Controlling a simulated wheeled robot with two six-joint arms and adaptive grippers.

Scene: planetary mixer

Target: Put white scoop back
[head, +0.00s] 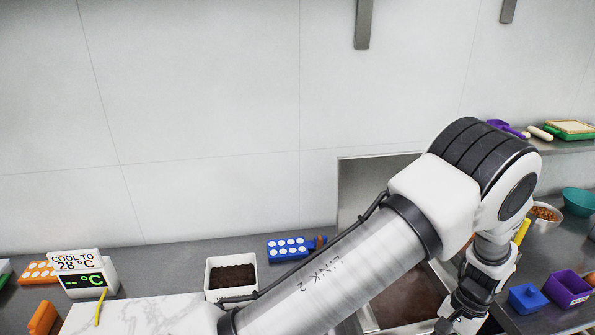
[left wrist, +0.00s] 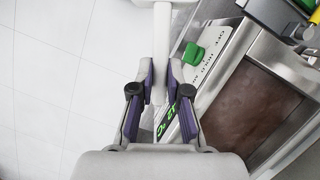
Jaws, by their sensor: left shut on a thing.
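My left gripper (left wrist: 160,90) is shut on a white bar-like handle, which I take to be the white scoop (left wrist: 161,45). The handle stands between the purple-padded fingers in the left wrist view. Its far end widens at the top edge and is cut off, so the bowl cannot be made out. In the head view my left arm crosses from lower left to the right, and the left gripper (head: 455,322) hangs at the bottom edge; the scoop is not visible there. My right gripper is not in view.
A metal tank of brown contents (left wrist: 240,105) with a green switch (left wrist: 194,53) lies right of the gripper; pale tiled floor (left wrist: 60,70) is left. The counter holds a white tub (head: 231,274), a blue tray (head: 290,247), a blue box (head: 527,298) and a purple box (head: 566,288).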

